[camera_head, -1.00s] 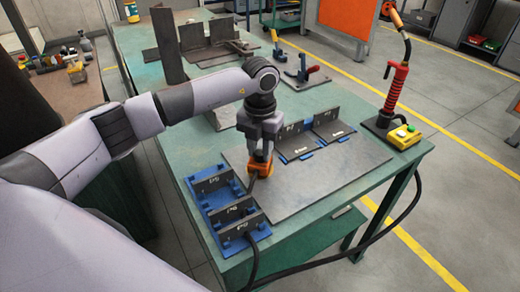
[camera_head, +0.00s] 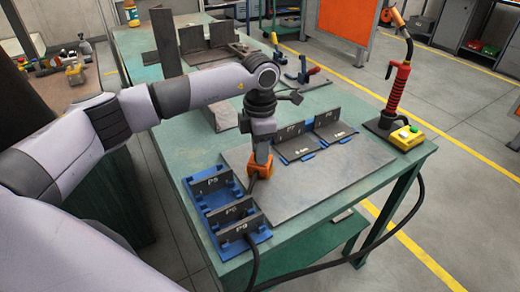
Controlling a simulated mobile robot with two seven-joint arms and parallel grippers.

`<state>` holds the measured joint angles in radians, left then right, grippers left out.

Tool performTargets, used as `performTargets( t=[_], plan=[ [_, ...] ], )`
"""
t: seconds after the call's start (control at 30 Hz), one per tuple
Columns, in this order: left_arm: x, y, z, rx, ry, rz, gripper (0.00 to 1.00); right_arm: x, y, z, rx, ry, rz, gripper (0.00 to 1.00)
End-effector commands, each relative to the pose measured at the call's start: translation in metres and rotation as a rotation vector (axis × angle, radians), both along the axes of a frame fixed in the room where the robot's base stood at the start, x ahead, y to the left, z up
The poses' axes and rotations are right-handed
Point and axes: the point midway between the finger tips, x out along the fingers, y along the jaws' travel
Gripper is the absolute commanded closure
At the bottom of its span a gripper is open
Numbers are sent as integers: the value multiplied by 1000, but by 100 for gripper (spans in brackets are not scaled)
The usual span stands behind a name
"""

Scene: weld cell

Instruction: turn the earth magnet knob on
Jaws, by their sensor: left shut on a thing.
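The orange earth magnet (camera_head: 260,169) sits on the grey steel plate (camera_head: 320,190), near the plate's left side. A dark cable runs from it toward the table's front. My left gripper (camera_head: 262,152) points straight down onto the magnet's top. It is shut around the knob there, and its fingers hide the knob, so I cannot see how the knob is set. My right gripper is not in view.
A blue fixture (camera_head: 205,198) with dark labelled plates stands left of the magnet. Angled plates (camera_head: 295,143) stand behind it on the right. A red-handled torch (camera_head: 398,88) and a yellow button box (camera_head: 407,137) are at the table's right edge.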

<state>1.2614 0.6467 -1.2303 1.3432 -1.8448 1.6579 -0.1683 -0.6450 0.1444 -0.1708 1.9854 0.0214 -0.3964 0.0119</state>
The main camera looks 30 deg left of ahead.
Motion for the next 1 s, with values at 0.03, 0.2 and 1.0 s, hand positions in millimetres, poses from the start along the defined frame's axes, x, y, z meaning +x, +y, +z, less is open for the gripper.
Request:
performTargets(
  t=[0.03,0.2,1.0],
  plan=[
    [1,0,1,-1,-4,-25,100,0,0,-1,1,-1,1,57],
    [0,0,1,-2,-3,-95,100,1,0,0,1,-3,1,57],
    [0,0,1,-1,-2,-142,44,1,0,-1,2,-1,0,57]
  ],
)
